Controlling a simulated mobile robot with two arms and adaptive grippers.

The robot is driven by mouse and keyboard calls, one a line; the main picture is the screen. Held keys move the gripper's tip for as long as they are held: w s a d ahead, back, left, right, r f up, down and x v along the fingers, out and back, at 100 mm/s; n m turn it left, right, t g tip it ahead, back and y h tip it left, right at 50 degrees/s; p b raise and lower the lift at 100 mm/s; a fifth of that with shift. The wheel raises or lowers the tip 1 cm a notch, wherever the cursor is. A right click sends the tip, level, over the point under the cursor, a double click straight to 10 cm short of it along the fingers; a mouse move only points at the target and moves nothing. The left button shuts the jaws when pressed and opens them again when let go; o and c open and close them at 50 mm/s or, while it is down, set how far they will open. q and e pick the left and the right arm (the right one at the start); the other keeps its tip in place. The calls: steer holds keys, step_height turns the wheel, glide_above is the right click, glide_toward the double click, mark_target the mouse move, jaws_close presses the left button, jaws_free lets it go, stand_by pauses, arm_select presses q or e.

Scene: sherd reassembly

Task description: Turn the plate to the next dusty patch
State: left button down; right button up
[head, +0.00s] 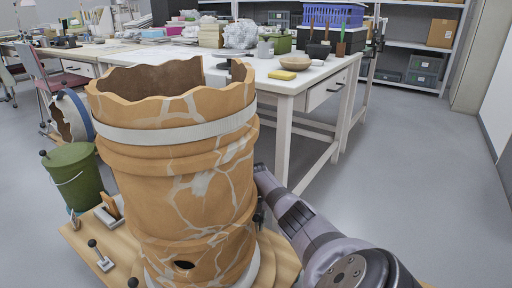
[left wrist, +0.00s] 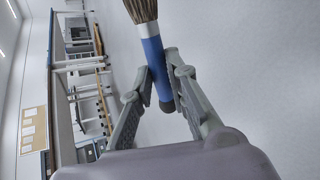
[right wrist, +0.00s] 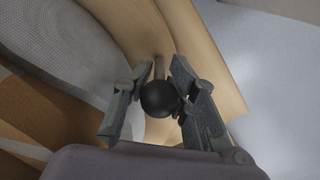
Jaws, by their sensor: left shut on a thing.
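A tall orange clay vessel (head: 185,180) with pale filled cracks and a pale band stands upright on the round wooden plate (head: 283,258). A black ball knob (right wrist: 159,98) on a short peg stands out from the plate in the right wrist view. My right gripper (right wrist: 160,105) has its fingers apart, one on each side of the knob; I cannot tell whether either touches it. In the head view it is mostly hidden beside the vessel's right side (head: 260,208). My left gripper (left wrist: 160,85) is shut on the blue handle of a brush (left wrist: 154,55), bristles pointing away.
A green bucket (head: 77,178) stands left of the vessel, near a wooden board (head: 78,240) with small levers. The floor at right is clear.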

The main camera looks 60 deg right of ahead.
steer(key=shift+o, duration=0.6)
steer(key=shift+r, duration=0.1)
steer(key=shift+o, duration=0.4)
step_height(320, 180, up, 12)
steer(key=shift+f, duration=0.1)
steer(key=shift+c, duration=0.6)
